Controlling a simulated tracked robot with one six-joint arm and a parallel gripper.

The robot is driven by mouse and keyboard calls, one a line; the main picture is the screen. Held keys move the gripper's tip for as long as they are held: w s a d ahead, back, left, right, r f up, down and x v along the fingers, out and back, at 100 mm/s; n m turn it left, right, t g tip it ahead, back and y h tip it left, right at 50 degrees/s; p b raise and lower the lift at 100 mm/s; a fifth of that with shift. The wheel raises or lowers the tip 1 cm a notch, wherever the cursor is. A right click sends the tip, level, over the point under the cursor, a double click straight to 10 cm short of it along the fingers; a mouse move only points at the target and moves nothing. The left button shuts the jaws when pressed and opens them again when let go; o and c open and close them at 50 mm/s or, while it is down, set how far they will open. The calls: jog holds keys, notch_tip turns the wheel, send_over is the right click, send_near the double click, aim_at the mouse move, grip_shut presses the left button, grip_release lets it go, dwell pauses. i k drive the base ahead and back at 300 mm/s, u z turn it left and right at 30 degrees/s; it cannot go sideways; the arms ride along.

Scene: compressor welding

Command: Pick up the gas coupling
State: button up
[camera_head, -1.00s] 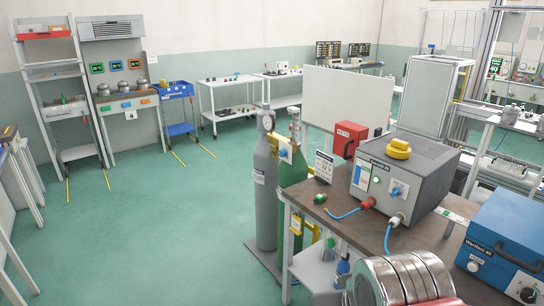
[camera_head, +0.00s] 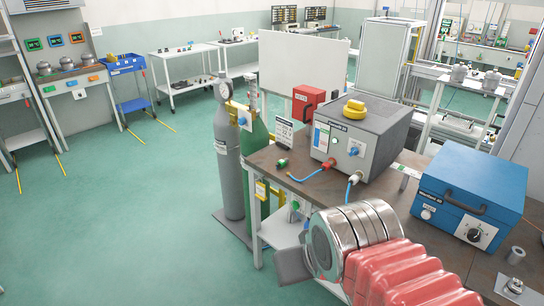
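A small green fitting (camera_head: 283,163), which looks like the gas coupling, lies on the brown workbench top (camera_head: 321,188) near its left corner. A blue hose (camera_head: 307,176) lies beside it and runs to the grey welding machine (camera_head: 365,143); I cannot tell if hose and fitting touch. My gripper (camera_head: 291,266) shows as dark grey parts beyond my silver wrist, low in front of the bench's left side. It is well apart from the fitting. Its fingertips are too unclear to tell open from shut.
A grey gas cylinder (camera_head: 228,165) and a green one (camera_head: 257,150) stand left of the bench. A red box (camera_head: 307,102), a small sign (camera_head: 284,131) and a blue machine (camera_head: 470,193) are around the welding machine.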

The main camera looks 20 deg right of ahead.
aim_at(281, 163)
jog(key=u, duration=0.6)
jog(key=i, duration=1.8)
jog(key=z, duration=0.45)
jog(key=i, duration=0.75)
jog(key=z, duration=0.55)
